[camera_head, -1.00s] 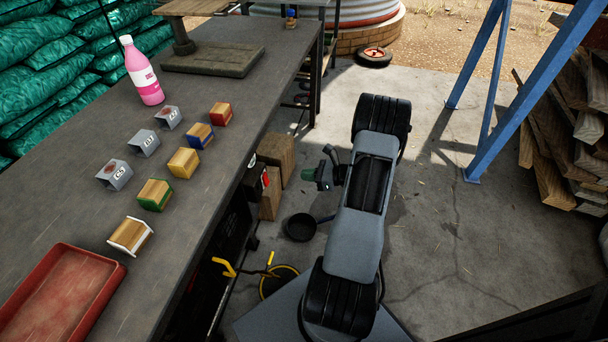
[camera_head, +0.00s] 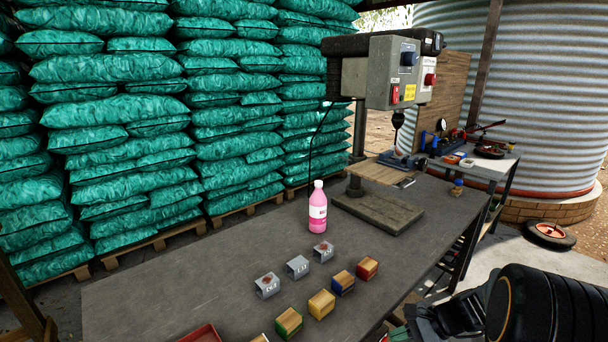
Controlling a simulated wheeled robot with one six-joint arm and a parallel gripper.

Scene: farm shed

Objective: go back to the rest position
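My arm shows in the lower right corner of the head view. On the dark workbench (camera_head: 170,290) stand several small wooden blocks with coloured sides: red (camera_head: 367,267), blue (camera_head: 343,284), yellow (camera_head: 321,305) and green (camera_head: 289,322). Three grey labelled holders (camera_head: 298,267) stand in a row behind them.
A pink bottle (camera_head: 317,210) stands behind the holders. A drill press (camera_head: 392,75) stands on the bench's far part. A red tray (camera_head: 202,334) is cut off at the bottom. Green sacks (camera_head: 150,110) are stacked behind. A wheel (camera_head: 549,232) lies on the floor at right.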

